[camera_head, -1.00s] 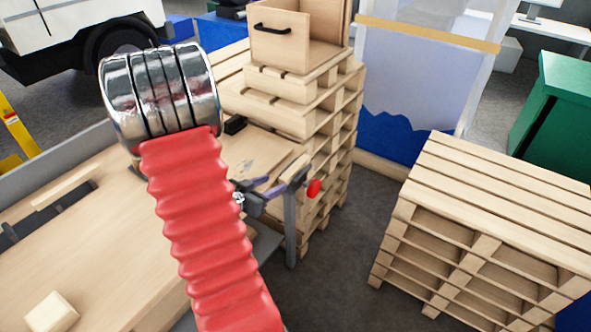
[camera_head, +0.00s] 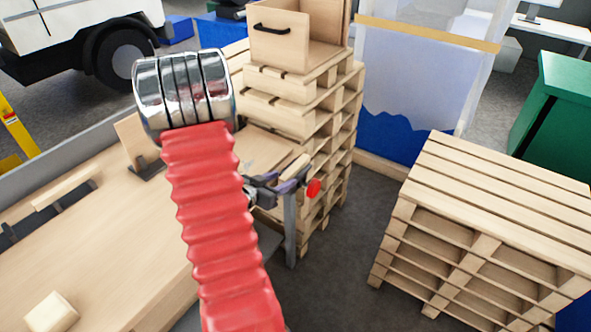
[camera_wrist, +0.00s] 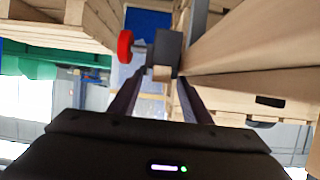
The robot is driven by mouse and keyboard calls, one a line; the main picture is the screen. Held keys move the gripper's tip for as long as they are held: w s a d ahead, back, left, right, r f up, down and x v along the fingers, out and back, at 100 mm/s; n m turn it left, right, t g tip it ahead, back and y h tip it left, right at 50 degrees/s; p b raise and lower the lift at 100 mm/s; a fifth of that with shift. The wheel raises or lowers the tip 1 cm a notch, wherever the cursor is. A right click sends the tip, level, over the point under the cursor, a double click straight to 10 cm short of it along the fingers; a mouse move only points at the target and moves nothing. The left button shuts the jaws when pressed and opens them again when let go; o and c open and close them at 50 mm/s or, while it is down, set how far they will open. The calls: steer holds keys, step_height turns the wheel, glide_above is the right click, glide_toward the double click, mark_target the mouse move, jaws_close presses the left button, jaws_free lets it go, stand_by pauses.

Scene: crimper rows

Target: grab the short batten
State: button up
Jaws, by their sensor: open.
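A short pale wooden batten (camera_head: 296,166) sits at the post with the red knob, by the bench's right edge. In the wrist view its end (camera_wrist: 163,73) shows between my fingertips, against a dark grey block. My gripper (camera_head: 284,184) is open, with its fingers just left of and below the batten in the head view. In the wrist view the two fingers of my gripper (camera_wrist: 163,80) reach toward the batten, one on each side. I cannot tell whether either finger touches it. My red arm sleeve hides part of the bench.
The red knob (camera_head: 314,188) and its grey post (camera_head: 290,235) stand right beside my fingers. A longer wooden strip (camera_head: 66,190) and a wooden block (camera_head: 50,312) lie on the bench (camera_head: 110,250). Pallet stacks stand behind (camera_head: 345,120) and at right (camera_head: 480,200).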

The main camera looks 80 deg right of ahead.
steer(key=shift+c, duration=0.2)
jaws_close()
stand_by(0.4)
step_height(320, 180, up, 10)
stand_by(0.9)
stand_by(0.4)
